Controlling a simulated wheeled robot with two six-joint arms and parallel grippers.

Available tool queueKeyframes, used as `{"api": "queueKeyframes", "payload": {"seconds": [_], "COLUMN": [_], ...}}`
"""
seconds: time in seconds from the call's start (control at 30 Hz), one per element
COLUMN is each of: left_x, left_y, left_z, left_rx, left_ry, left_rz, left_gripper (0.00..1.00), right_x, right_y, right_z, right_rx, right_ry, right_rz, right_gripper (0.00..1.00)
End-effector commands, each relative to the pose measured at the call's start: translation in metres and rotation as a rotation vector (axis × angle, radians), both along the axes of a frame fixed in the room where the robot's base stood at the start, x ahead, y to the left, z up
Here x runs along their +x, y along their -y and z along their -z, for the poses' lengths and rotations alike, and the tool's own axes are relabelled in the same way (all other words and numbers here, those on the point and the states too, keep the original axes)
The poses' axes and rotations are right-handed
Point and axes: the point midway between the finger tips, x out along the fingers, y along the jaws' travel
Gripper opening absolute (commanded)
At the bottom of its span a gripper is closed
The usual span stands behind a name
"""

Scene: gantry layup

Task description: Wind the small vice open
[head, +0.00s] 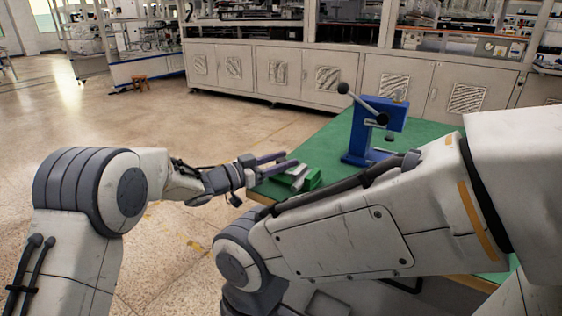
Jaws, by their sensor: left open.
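The small vice (313,181) looks like the low green block with grey metal parts near the left edge of the green bench top. My left gripper (290,160) is open, with its two fingers pointing right, just above and beside the vice on its far left side. Nothing shows between the fingers. I cannot tell whether a finger touches the vice. The vice's handle and jaw gap are too small to make out. My right arm crosses the front of the bench, and its gripper is out of view.
A blue hand press (360,133) with a dark ball-ended lever stands on the green bench top (318,146), behind and right of the vice. My right arm hides much of the bench's front. Grey cabinets (286,72) line the back.

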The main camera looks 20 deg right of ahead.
Motion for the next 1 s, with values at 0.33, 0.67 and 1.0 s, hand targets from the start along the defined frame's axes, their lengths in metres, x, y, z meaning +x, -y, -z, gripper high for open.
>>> {"api": "queueKeyframes", "payload": {"seconds": [0.33,0.67,1.0], "left_x": [0.0,-0.002,-0.003], "left_y": [0.0,0.0,0.001], "left_z": [0.0,0.002,0.006], "left_rx": [0.0,0.0,-0.002], "left_ry": [0.0,-0.002,0.001], "left_rz": [-0.002,-0.106,-0.372], "left_gripper": [0.0,0.0,0.0], "right_x": [0.0,0.0,0.0], "right_y": [0.0,0.0,0.0], "right_z": [0.0,0.011,0.049], "right_rx": [0.0,0.0,0.0], "right_ry": [0.0,0.0,0.0], "right_rz": [0.0,0.0,0.0], "right_gripper": [0.5,0.5,0.5]}}
